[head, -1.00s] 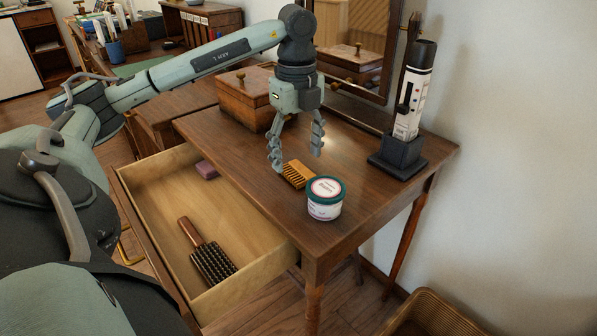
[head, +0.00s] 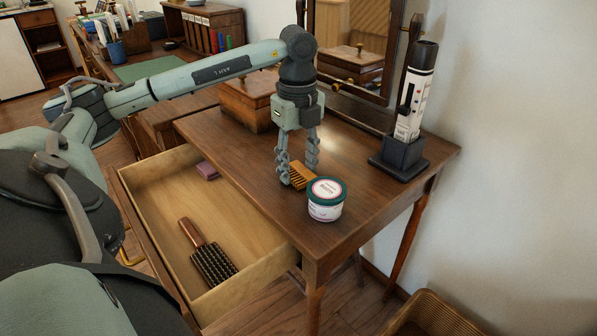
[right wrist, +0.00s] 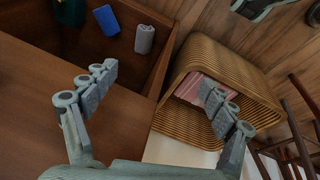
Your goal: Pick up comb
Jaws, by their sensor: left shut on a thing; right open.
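The comb (head: 302,177) is a small orange-brown wooden comb on the table top, just behind a round tub. My left gripper (head: 297,179) reaches down over the table from above, its fingers closed around the comb. The fingers and the tub hide part of the comb. I cannot tell whether the comb is touching the table. My right gripper shows in the right wrist view (right wrist: 158,100), with its two fingers wide apart and nothing between them. The comb is not in that view.
The white tub with a green lid (head: 325,200) stands close in front of the left gripper. An open drawer (head: 262,268) holds a hairbrush (head: 208,255) and a purple block (head: 207,171). A wooden box (head: 248,104) and a device on a dark stand (head: 398,157) flank the mirror (head: 352,50).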

